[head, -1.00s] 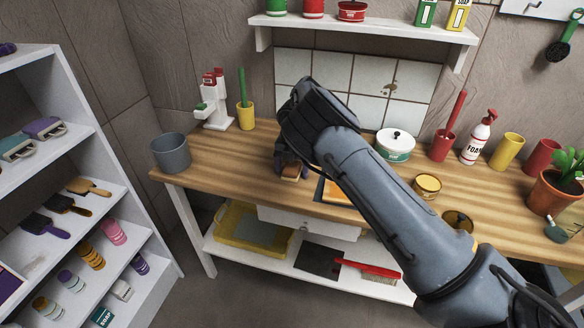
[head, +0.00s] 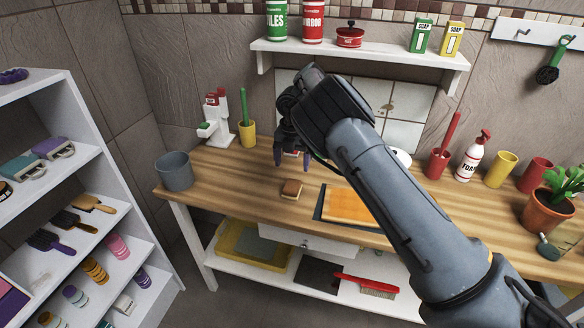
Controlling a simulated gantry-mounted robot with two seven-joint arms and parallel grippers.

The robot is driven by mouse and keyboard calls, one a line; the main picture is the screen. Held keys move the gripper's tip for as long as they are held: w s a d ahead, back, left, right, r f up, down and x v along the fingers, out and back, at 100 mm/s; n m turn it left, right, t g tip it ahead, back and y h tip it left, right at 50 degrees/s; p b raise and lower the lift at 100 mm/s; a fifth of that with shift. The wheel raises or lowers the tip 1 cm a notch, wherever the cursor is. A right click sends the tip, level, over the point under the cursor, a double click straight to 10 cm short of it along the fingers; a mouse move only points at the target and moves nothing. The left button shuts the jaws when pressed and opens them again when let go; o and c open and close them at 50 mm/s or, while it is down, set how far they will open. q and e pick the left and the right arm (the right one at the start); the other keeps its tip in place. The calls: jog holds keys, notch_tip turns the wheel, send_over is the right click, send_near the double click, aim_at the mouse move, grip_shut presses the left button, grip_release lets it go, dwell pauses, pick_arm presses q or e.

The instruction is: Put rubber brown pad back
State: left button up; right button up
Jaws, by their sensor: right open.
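A small brown pad (head: 291,190) with a lighter lower edge lies on the wooden worktop, left of an orange slab on a dark mat (head: 319,213). My right gripper (head: 292,163) is open, its fingers pointing down, above and behind the pad and apart from it. Nothing shows between the fingers. A small red and white item behind the fingers is mostly hidden. My left gripper is not in view.
A grey bucket (head: 174,172) stands at the worktop's left end, with a red and white dispenser (head: 215,121) and a yellow cup (head: 248,134) behind. A white shelf rack (head: 104,148) stands left. The worktop around the pad is clear.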

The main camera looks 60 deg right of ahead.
jog(key=shift+r, duration=0.8)
